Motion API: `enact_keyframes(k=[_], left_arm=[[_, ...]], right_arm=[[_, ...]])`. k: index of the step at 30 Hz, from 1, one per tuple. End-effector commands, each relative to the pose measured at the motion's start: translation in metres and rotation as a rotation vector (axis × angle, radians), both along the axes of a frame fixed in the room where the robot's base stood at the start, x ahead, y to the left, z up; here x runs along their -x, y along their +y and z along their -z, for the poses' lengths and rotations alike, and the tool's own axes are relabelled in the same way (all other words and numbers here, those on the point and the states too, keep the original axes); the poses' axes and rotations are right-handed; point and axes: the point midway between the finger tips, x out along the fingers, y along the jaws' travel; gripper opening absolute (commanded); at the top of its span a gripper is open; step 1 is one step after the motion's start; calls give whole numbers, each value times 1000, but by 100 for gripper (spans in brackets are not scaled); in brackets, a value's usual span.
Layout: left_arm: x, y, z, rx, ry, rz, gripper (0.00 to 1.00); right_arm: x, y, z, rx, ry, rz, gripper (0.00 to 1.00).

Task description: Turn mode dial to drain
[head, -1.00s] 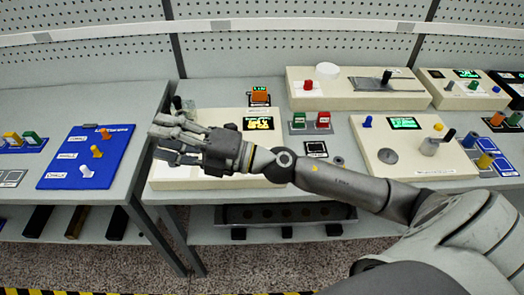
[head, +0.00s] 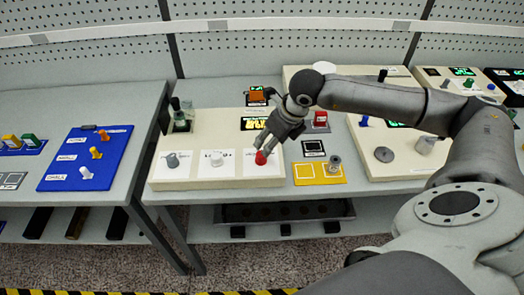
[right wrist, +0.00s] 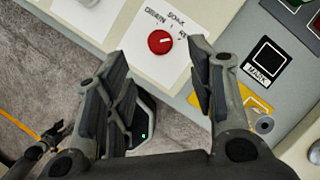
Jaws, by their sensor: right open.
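The mode dial is a red round knob (head: 260,157) on a white label card at the right of the cream panel (head: 205,185). In the right wrist view the red knob (right wrist: 160,42) has a white pointer mark aimed to the upper right. Printed words surround it: one at its left looks like DRAIN, SOAK is above, and a third at the right is partly hidden. My right gripper (head: 266,140) is open above the dial. In the right wrist view its fingers (right wrist: 158,72) are spread, with the knob beyond the gap between them.
A grey knob (head: 172,160) and a white knob (head: 216,160) sit left of the dial on the same panel. A yellow marked mat (head: 319,181) lies to the right. A blue board (head: 85,165) is on the left table.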

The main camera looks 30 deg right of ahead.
Motion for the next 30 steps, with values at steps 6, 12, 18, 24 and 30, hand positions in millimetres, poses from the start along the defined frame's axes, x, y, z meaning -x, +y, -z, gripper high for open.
enact_keyframes(k=[6,12,18,24,30], left_arm=[[0,0,-18,0,0,0,50],[0,0,-26,0,0,0,50],[0,0,-28,0,0,0,50],[0,0,-28,0,0,0,50],[0,0,-28,0,0,0,50]], right_arm=[[-16,5,39,-3,6,0,50],[-27,8,66,-4,3,-1,50],[-31,9,78,-2,1,-2,50],[-32,9,80,-2,0,-3,50],[-31,9,79,-3,1,-2,34]])
